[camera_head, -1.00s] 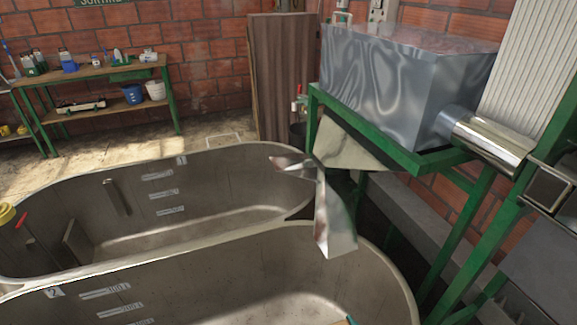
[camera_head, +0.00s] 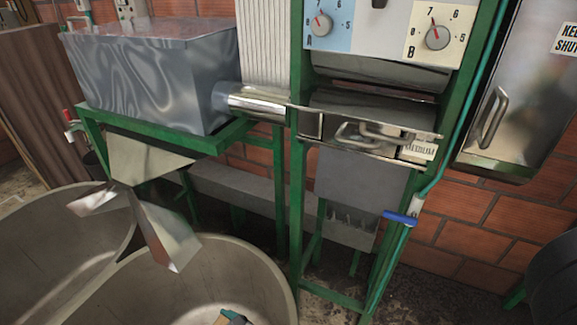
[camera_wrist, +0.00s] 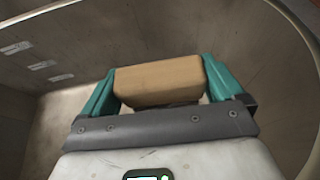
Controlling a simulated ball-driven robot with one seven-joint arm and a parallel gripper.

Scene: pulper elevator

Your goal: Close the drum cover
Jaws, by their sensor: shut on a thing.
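The pulping machine stands right of centre in the head view, in a green frame. Below its dials is a dark curved metal drum section (camera_head: 380,75). A metal front piece with a bar handle (camera_head: 370,132) sits just below it. I cannot tell for certain which part is the drum cover, or how far open it is. My gripper (camera_wrist: 160,90) has teal fingers on both sides of a tan block (camera_wrist: 160,78) and is shut on it, over a grey basin. In the head view, only a small part of my gripper shows at the bottom edge, well below and left of the machine.
Two deep grey basins (camera_head: 245,268) lie at lower left. A folded metal chute (camera_head: 165,235) hangs over them from a metal box (camera_head: 150,75) on a green stand. A cabinet door (camera_head: 515,100) and a dark round container (camera_head: 555,280) are at right.

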